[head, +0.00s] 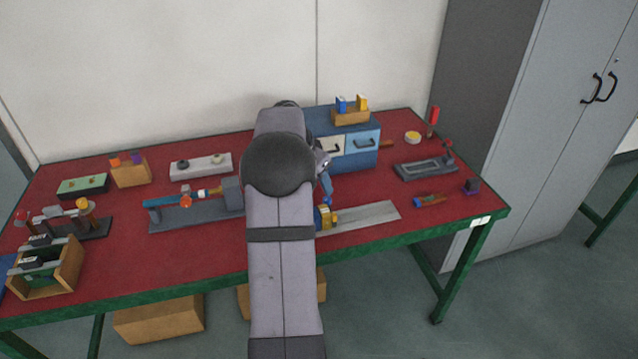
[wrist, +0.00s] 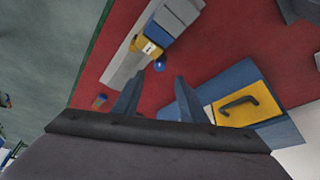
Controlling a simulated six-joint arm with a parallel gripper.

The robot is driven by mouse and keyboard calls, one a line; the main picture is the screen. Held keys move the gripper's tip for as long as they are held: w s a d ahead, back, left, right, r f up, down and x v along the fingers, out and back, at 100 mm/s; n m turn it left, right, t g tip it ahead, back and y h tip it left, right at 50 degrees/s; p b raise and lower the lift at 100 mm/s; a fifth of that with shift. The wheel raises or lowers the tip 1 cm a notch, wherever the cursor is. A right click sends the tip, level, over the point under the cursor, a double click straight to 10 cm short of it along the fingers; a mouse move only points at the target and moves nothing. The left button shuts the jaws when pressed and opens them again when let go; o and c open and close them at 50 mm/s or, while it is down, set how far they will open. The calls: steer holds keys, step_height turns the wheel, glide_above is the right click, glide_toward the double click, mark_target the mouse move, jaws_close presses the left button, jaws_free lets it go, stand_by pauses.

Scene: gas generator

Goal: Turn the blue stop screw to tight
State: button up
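The blue stop screw (wrist: 160,66) shows in the wrist view as a small blue knob beside a yellow block (wrist: 146,48) on a grey rail (wrist: 130,45). In the wrist view the screw appears just beyond the gap between the fingertips. The distance between them cannot be told.
A blue cabinet (head: 368,158) with handled drawers stands behind, close to the gripper; a yellow panel with a black handle (wrist: 245,106) shows in the wrist view. A vise-like fixture (head: 190,217) lies left of my arm. The red tabletop (head: 420,222) is clear at front right.

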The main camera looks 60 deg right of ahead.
steer(key=s+d+r+m+p, duration=0.1)
steer(key=s+d+r+p, duration=0.1)
steer(key=s+r+p, duration=0.3)
steer(key=n+t+p, duration=0.3)
steer(key=n, duration=0.4)
glide_toward(327, 200)
steer(key=shift+s+f+y, duration=0.25)
steer(key=shift+f+y, duration=0.05)
steer(key=shift+f, duration=0.05)
steer(key=shift+w+d+r+n, duration=0.15)
steer(key=shift+d+n, duration=0.2)
steer(key=shift+n, duration=1.15)
steer(key=shift+p+x, duration=1.15)
steer(key=shift+x, duration=2.45)
steer(key=shift+w+d, duration=0.1)
steer(key=shift+w, duration=0.05)
